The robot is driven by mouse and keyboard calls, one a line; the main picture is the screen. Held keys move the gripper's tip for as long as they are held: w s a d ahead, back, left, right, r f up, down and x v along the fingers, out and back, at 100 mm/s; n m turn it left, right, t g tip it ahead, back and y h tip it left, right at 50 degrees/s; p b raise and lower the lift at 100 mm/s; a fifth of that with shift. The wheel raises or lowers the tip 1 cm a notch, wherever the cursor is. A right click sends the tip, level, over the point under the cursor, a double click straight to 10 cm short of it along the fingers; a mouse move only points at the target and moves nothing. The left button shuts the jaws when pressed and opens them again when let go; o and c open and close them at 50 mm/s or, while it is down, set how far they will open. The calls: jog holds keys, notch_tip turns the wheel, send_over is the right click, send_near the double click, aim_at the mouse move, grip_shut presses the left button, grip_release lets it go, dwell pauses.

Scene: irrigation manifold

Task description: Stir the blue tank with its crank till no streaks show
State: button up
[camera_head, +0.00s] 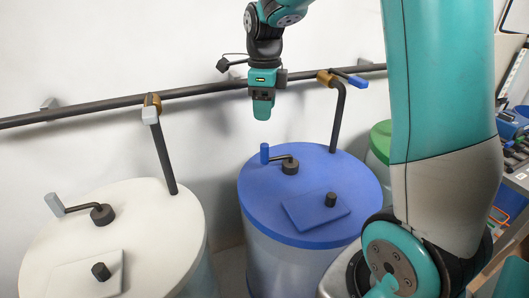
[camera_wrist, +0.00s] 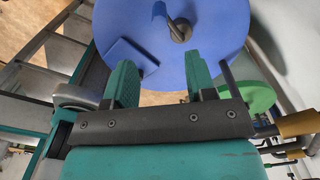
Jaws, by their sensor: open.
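The blue tank (camera_head: 300,262) stands right of centre in the head view under a round blue lid (camera_head: 345,170). Its crank (camera_head: 290,167) is a dark hub and bent arm ending in an upright blue handle (camera_head: 265,153). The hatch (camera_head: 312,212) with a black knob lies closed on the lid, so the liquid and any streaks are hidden. My gripper (camera_head: 262,108) hangs fingers-down above the crank handle, clear of it. In the wrist view my gripper (camera_wrist: 160,62) is open and empty, with the crank hub (camera_wrist: 180,31) and blue handle (camera_wrist: 159,9) beyond its fingertips.
A white tank (camera_head: 180,240) with a grey-handled crank (camera_head: 55,204) stands at left. A green-lidded tank (camera_head: 380,138) is partly hidden behind my arm. A dark pipe (camera_head: 205,90) with valves runs along the wall, and a downpipe (camera_head: 337,120) meets the blue lid's back edge.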

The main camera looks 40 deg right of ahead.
aim_at(264, 145)
notch_tip(264, 145, down, 14)
jog(key=shift+r+p, duration=0.2)
jog(key=shift+p, duration=0.9)
